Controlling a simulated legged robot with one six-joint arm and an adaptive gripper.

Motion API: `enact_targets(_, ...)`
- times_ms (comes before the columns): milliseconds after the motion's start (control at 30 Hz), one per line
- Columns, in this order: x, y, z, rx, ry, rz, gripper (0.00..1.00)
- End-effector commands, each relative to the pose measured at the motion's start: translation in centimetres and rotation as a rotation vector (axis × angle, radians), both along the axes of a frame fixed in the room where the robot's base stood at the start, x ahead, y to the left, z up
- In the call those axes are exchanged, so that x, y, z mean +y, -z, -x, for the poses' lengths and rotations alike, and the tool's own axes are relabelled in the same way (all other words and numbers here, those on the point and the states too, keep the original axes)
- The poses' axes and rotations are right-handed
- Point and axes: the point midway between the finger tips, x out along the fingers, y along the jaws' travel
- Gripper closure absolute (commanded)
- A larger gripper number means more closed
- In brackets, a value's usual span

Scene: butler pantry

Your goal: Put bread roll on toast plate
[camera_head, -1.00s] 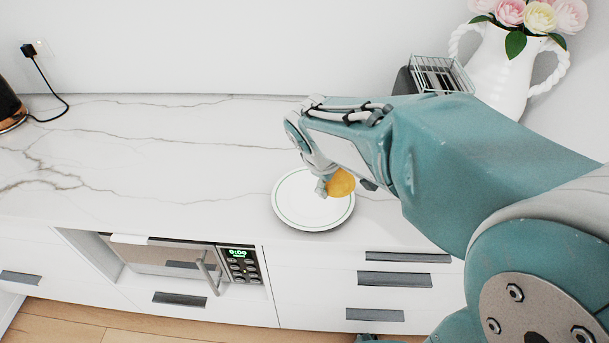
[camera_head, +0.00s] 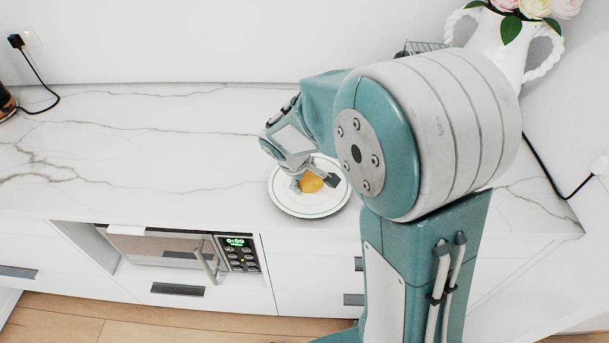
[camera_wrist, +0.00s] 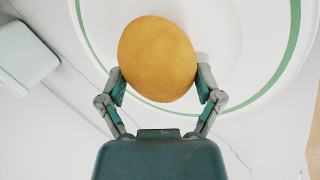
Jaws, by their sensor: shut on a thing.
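The bread roll (camera_head: 312,183) is a rounded golden-brown piece between the fingers of my gripper (camera_head: 313,184). In the wrist view the roll (camera_wrist: 157,58) sits between both fingertips of my gripper (camera_wrist: 161,88), which touch its sides. The toast plate (camera_head: 300,211) is white with a thin green ring and lies on the marble counter. The roll is over the plate's inner area; in the wrist view the plate (camera_wrist: 285,75) spreads behind it. I cannot tell whether the roll touches the plate.
A white vase (camera_head: 505,48) of flowers stands at the back right, with a wire rack (camera_head: 425,46) beside it, partly hidden by my arm. A microwave (camera_head: 170,250) is built in below the counter (camera_head: 130,150). The counter left of the plate is clear.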

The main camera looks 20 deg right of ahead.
Motion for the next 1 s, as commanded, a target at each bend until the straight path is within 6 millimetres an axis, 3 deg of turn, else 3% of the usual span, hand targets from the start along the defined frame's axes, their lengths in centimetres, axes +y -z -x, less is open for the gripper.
enact_targets(167, 0.0, 0.2, 0.0, 0.0, 0.0, 0.0, 0.33)
enact_targets(200, 0.0, 0.2, 0.0, 0.0, 0.0, 0.0, 0.03)
enact_targets(233, 0.0, 0.1, 0.0, 0.0, 0.0, 0.0, 0.0)
enact_targets(667, 0.0, -0.1, 0.0, -0.001, 0.001, -0.001, 0.0)
enact_targets(767, 0.3, -1.0, 0.2, -0.005, 0.0, -0.001, 0.0)
enact_targets(1000, 1.7, -5.5, 1.4, -0.006, -0.001, -0.002, 0.0)
